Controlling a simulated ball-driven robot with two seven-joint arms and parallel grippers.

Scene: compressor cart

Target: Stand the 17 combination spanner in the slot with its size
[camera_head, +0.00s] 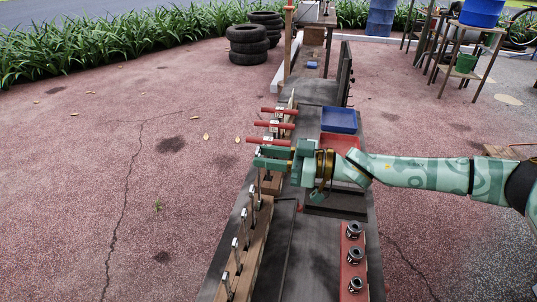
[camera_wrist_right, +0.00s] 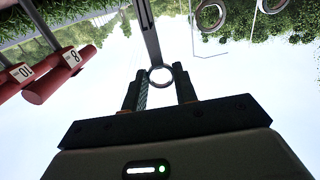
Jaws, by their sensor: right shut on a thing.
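My right gripper (camera_head: 262,157) is above the narrow bench, over the line of the wooden rack (camera_head: 258,242). In the right wrist view its two fingers (camera_wrist_right: 160,88) are closed on the ring end of a steel spanner (camera_wrist_right: 152,35), whose shank runs away from the fingers. No size mark on this spanner can be read. Several other spanners (camera_head: 235,243) stand upright in the rack, nearer the front. Two ring ends (camera_wrist_right: 210,15) also show at the upper right of the wrist view. The slot's size label cannot be made out. My left gripper is not in view.
Red-handled tools (camera_head: 275,125) stick out beyond my gripper; handles marked 8 (camera_wrist_right: 58,75) and 10 show in the wrist view. A blue tray (camera_head: 340,120) and red tray (camera_head: 345,141) lie on the bench. A red holder (camera_head: 353,270) carries three sockets at the front right.

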